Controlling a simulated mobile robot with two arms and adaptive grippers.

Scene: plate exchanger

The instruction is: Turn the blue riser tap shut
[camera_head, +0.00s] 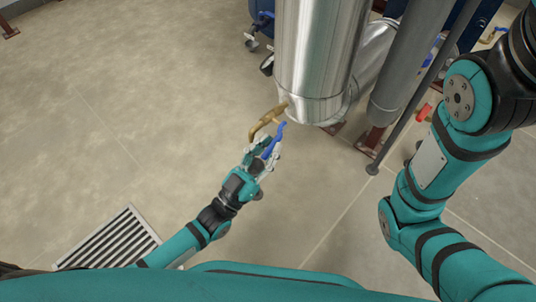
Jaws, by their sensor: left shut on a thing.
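The blue riser tap handle (280,130) sits on a brass tap (264,121) at the lower end of the large silver riser pipe (318,65). The handle slants down toward the lower left. My left gripper (268,151) is shut on the lower part of the blue handle, below the brass body. The fingers hide part of the handle. My right arm is at the right of the view, bent downward, and its gripper is out of the picture.
A red handle (424,112) shows beside my right arm. A thin grey post (400,120) stands right of the silver pipes. A floor grate (112,240) lies at the lower left. The floor left of the tap is clear.

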